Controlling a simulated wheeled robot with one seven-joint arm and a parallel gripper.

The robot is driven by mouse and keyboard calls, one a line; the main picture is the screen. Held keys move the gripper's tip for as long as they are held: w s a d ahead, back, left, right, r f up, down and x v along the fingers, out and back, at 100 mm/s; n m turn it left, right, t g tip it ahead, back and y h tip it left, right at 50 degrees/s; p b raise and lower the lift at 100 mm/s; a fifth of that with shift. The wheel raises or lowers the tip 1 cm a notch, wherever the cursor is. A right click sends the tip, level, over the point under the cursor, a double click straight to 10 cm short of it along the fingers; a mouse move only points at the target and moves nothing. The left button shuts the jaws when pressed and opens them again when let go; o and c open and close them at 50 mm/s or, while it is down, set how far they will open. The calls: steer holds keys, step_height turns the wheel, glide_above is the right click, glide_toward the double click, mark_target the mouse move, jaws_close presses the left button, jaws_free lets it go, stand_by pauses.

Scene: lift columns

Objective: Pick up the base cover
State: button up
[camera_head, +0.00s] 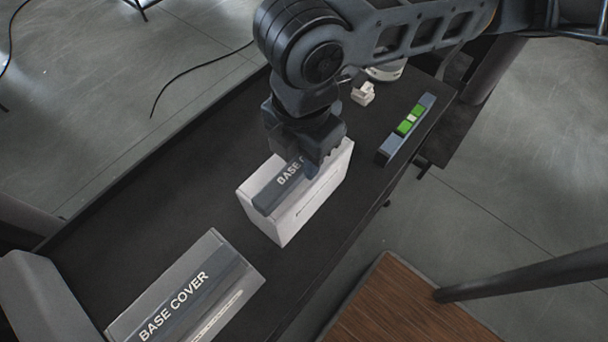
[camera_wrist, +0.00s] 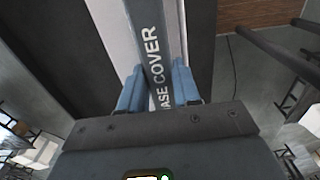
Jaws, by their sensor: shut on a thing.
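A base cover (camera_head: 268,197), a dark grey bar with white "BASE COVER" lettering, sits at the top of an upright white box (camera_head: 301,219) on the dark table. My gripper (camera_head: 318,160) is over the bar and hides part of its lettering. In the wrist view the base cover (camera_wrist: 150,42) runs between the two blue fingers of my gripper (camera_wrist: 158,90), which are shut on it. I cannot tell whether the bar is clear of the box. A second package lettered "BASE COVER" (camera_head: 190,295) lies at the near left of the table.
A grey spirit level (camera_head: 407,128) with green vials lies along the table's right edge. Small white blocks (camera_head: 363,93) and a round white item (camera_head: 385,72) stand behind my gripper. The dark table (camera_head: 150,215) is bare left of the box. A wooden surface (camera_head: 400,305) is at lower right.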

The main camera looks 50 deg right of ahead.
jaws_close()
steer(key=shift+r, duration=0.15)
